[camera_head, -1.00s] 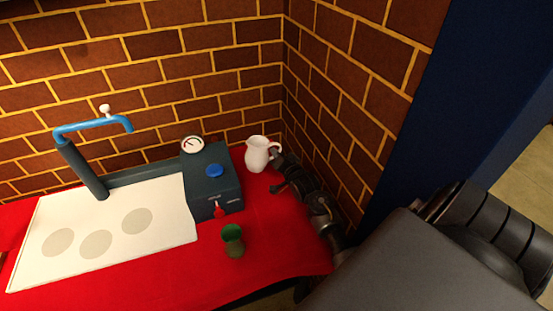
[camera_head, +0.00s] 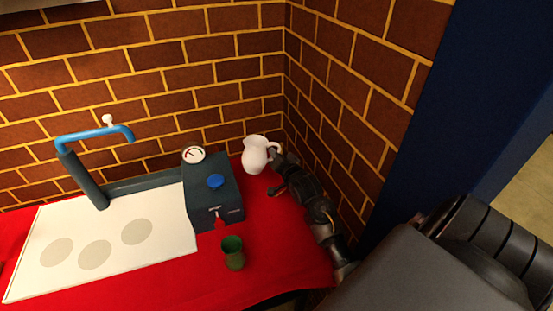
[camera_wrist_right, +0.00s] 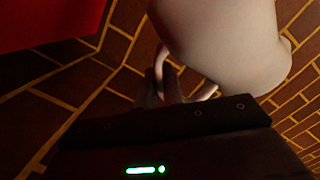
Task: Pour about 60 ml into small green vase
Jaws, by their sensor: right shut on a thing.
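A small green vase (camera_head: 233,253) stands upright on the red table, near its front edge. A white pitcher (camera_head: 256,156) is at the back right by the brick wall, slightly tilted, with its handle toward my right gripper. My right gripper (camera_head: 276,158) is shut on the pitcher's handle. In the right wrist view the pitcher's pale body (camera_wrist_right: 225,45) fills the top, and the gripper (camera_wrist_right: 168,90) is at its handle, dark and partly hidden. The water inside the pitcher is not visible. My left gripper is not in view.
A dark box (camera_head: 214,192) with a gauge, blue knob and red spout stands left of the pitcher, behind the vase. A white board (camera_head: 120,265) with grey circles and a blue tap (camera_head: 95,133) are at the left. Brick walls close the back and right.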

